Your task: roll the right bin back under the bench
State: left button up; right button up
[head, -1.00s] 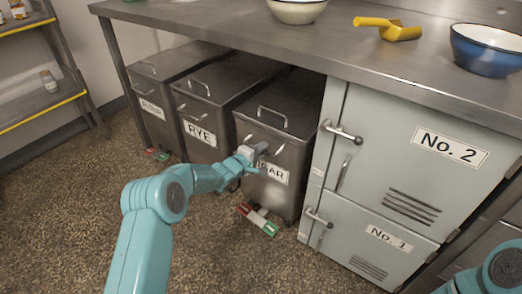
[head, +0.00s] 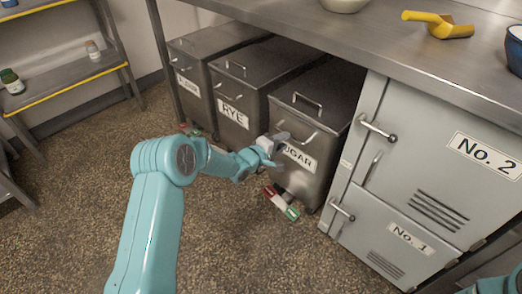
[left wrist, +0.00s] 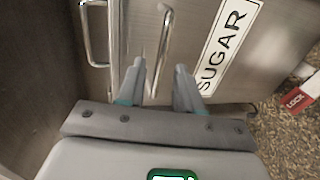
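The right bin (head: 316,183) is a grey steel box labelled SUGAR, with a lid handle (head: 297,102) and a front handle (head: 307,139). It stands on the floor at the bench front, its rear under the top. My left gripper (head: 277,140) is at its front face by the front handle. In the left wrist view my left gripper's fingers (left wrist: 160,66) are apart, with the front handle bar (left wrist: 165,25) between them in the picture; contact cannot be told. A red and green pedal (head: 281,202) marked LOCK sits at the bin's foot. My right gripper is out of view.
The RYE bin (head: 233,128) and the FLOUR bin (head: 189,99) stand to the left under the bench (head: 300,27). Lockers No. 2 (head: 420,160) and No. 1 (head: 385,240) are close on the right. The floor (head: 235,230) in front is clear.

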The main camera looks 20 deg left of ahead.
pick_arm(q)
jog(key=p+v, duration=0.2)
jog(key=v, duration=0.8)
jog(key=shift+d+r, duration=0.1)
jog(key=s+d+f+m+g, duration=0.2)
jog(key=s+d+f+g, duration=0.4)
jog(key=s+d+f, duration=0.65)
jog(key=s+f+m+g+y, duration=0.1)
jog(key=s+f+m+g, duration=0.3)
jog(key=s, duration=0.6)
jog(key=s+f+m+g, duration=0.1)
jog(key=s+m+g, duration=0.35)
jog(key=s, duration=0.65)
notch_tip(320, 180, up, 27)
jog(key=m+p, duration=0.1)
jog(key=p, duration=2.6)
jog(key=shift+d, duration=0.45)
